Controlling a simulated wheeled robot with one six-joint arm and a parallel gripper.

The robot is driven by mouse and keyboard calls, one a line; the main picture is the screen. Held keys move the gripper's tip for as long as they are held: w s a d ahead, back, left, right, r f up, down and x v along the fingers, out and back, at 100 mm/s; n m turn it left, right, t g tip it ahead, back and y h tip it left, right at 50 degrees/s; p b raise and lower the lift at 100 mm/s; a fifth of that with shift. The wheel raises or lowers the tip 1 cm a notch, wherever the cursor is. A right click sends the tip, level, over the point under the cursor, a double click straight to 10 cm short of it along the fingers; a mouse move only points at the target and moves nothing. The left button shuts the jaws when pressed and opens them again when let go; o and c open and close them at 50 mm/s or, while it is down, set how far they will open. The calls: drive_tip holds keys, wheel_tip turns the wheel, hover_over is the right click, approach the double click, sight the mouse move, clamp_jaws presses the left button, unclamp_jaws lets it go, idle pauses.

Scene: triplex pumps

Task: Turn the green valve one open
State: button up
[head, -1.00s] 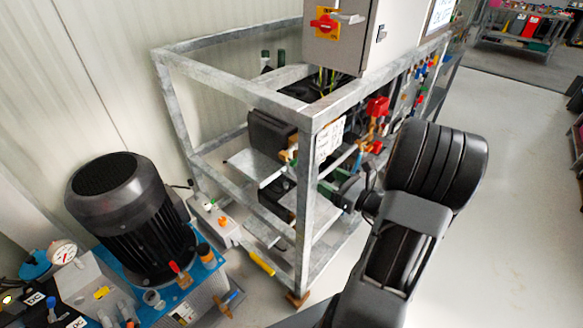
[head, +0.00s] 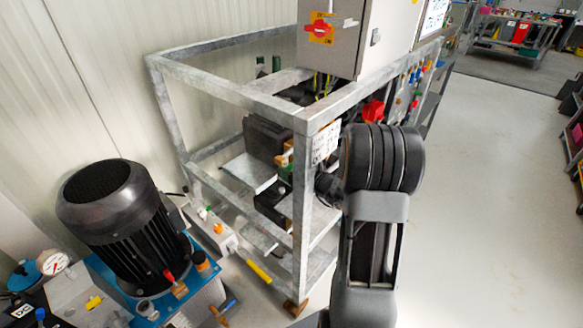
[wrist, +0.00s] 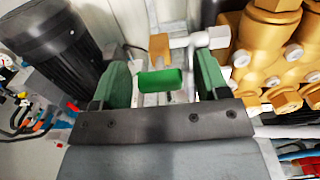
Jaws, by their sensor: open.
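The green valve handle (wrist: 160,80) shows in the wrist view as a flat green bar, lying crosswise between my two green fingers. My gripper (wrist: 162,60) is open, with one finger to the left and one to the right of the handle and visible gaps on both sides. A brass-coloured fitting and a white pipe (wrist: 185,41) lie just beyond the handle. In the head view my arm reaches into the metal frame, and its forearm and the frame hide the gripper and the valve.
A galvanized frame (head: 303,200) stands close to my arm, with a grey control cabinet (head: 355,40) above. Brass pump bodies (wrist: 270,50) sit right of my gripper. A black motor (wrist: 50,50) is at left. Open floor (head: 470,200) lies to the right.

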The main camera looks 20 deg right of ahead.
drive_tip(key=c, duration=0.9)
drive_tip(key=shift+f+n+b, duration=0.15)
drive_tip(key=shift+n+b, duration=0.35)
drive_tip(key=shift+b, duration=0.2)
drive_tip(key=shift+n+b, duration=0.3)
drive_tip(key=o, duration=0.9)
drive_tip(key=shift+r, duration=0.2)
drive_tip(key=p+v, duration=0.1)
drive_tip(key=v, duration=1.2)
drive_tip(key=shift+s+d+p, duration=0.2)
drive_tip(key=shift+s+p, duration=0.15)
